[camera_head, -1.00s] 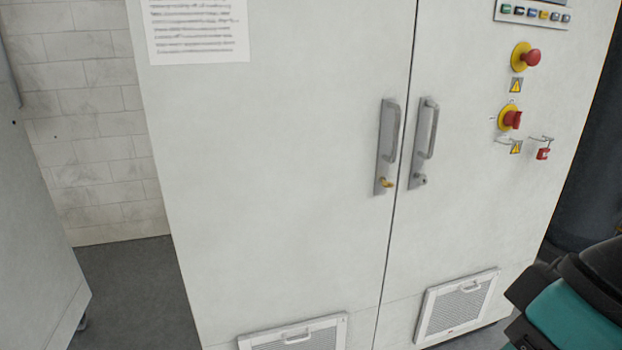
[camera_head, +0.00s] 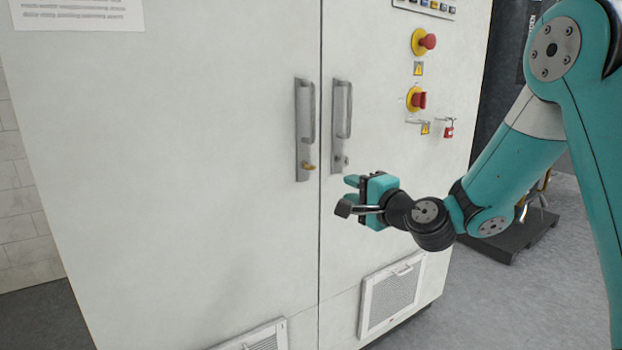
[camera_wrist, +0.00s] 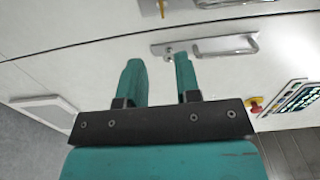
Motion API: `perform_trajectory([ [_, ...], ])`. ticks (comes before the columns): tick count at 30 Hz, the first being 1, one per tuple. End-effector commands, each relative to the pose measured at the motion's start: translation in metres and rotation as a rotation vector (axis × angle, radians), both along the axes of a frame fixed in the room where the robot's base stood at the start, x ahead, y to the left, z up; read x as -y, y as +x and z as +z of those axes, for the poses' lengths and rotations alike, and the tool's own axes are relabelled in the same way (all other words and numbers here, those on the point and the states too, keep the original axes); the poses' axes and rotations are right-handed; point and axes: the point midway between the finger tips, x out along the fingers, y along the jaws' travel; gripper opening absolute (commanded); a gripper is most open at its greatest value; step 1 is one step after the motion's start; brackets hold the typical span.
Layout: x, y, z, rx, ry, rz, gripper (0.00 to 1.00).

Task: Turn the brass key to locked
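The brass key (camera_head: 309,167) sits at the foot of the left door's handle plate (camera_head: 303,130) on a tall off-white cabinet. It also shows as a small brass spot at the top edge of the wrist view (camera_wrist: 162,9). I cannot tell its exact turn. My gripper (camera_head: 347,194) is in front of the right door, to the right of the key and a little lower in the head view, not touching it. In the wrist view my two teal fingers (camera_wrist: 160,75) stand apart with nothing between them.
The right door's handle (camera_head: 342,110) has a plain lock (camera_head: 346,162) below it. Red knobs (camera_head: 427,41) and a red padlock (camera_head: 449,131) are on the cabinet's right side. A vent grille (camera_head: 391,297) is low on the right door.

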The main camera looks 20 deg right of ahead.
Motion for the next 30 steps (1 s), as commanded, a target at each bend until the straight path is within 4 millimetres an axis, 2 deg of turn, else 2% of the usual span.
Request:
perform_trajectory([
  [3,0.003,0.011,0.002,0.006,0.019,-0.02,0.31],
  [8,-0.007,0.037,0.005,0.007,0.016,-0.016,0.31],
  [21,-0.038,0.131,0.003,0.008,0.014,-0.016,0.31],
  [24,-0.043,0.146,0.002,0.007,0.013,-0.017,0.31],
  [30,-0.047,0.164,0.0,0.006,0.013,-0.018,0.31],
])
